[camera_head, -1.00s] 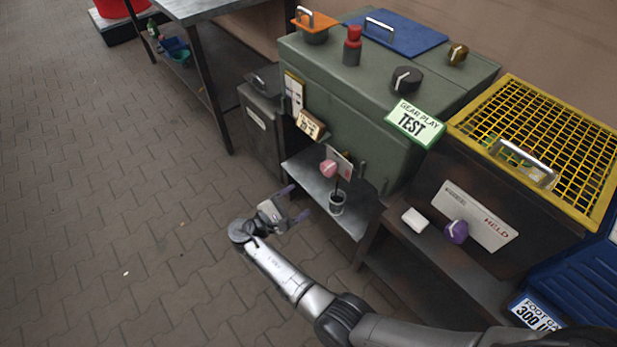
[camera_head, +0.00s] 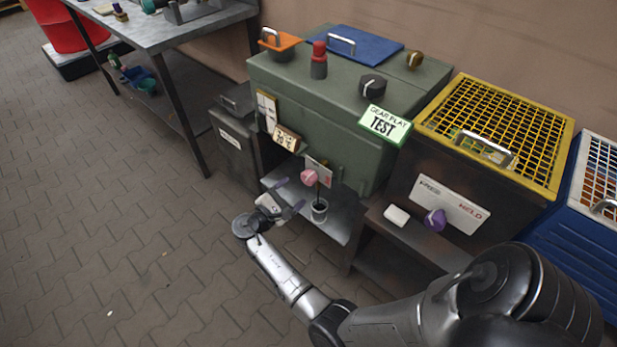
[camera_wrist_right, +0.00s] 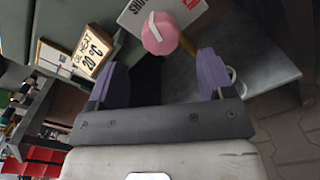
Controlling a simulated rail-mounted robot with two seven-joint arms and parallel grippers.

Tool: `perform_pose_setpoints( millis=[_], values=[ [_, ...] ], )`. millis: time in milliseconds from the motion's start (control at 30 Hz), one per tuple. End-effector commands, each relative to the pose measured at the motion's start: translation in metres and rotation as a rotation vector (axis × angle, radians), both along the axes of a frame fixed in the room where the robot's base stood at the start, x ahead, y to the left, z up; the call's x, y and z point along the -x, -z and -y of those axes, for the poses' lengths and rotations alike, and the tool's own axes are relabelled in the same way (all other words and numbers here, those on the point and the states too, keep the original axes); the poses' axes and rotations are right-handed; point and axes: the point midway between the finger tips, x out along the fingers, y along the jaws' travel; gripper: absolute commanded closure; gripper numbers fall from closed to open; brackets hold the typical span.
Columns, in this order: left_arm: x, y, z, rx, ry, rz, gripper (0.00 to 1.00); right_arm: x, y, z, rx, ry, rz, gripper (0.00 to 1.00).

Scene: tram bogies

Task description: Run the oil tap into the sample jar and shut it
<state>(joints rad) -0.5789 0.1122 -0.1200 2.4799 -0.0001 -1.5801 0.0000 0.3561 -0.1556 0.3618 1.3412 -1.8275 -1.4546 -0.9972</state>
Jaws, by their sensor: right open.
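The oil tap has a pink knob (camera_head: 309,177) with a pale bar on it, low on the front of the green box (camera_head: 325,112). The knob also shows in the right wrist view (camera_wrist_right: 160,33), with a brownish spout or stream (camera_wrist_right: 188,46) beside it; I cannot tell which. The sample jar (camera_head: 319,210) stands upright on the metal shelf below the tap; its contents are unclear. My right gripper (camera_head: 288,195) is open and empty, its purple fingers pointing at the knob without touching it. In the right wrist view a finger partly hides the jar. My left gripper is not in view.
A sign reading 20 °C (camera_head: 286,138) hangs left of the tap. To the right are a purple knob (camera_head: 435,220), a white block (camera_head: 396,215) and a yellow-grid box (camera_head: 497,130). A dark bin (camera_head: 234,140) stands at left. The paved floor in front is clear.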

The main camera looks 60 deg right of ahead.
Motion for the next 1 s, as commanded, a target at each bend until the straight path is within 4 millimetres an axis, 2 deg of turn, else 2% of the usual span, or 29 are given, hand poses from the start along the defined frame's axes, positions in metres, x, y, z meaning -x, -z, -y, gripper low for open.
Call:
perform_pose_setpoints(
  millis=[200, 500, 700, 1000],
  values=[
    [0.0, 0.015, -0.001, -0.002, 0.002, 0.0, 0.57, 0.009, 0.003, 0.041, 0.002, 0.003, 0.001, 0.25],
    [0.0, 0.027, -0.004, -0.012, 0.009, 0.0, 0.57, 0.016, 0.002, 0.08, 0.0, 0.001, 0.0, 0.25],
    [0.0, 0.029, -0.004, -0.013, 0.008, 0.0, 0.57, 0.018, 0.001, 0.09, -0.001, -0.001, 0.0, 0.25],
    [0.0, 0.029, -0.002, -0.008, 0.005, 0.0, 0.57, 0.018, 0.0, 0.092, -0.001, -0.001, 0.0, 0.25]
  ],
)
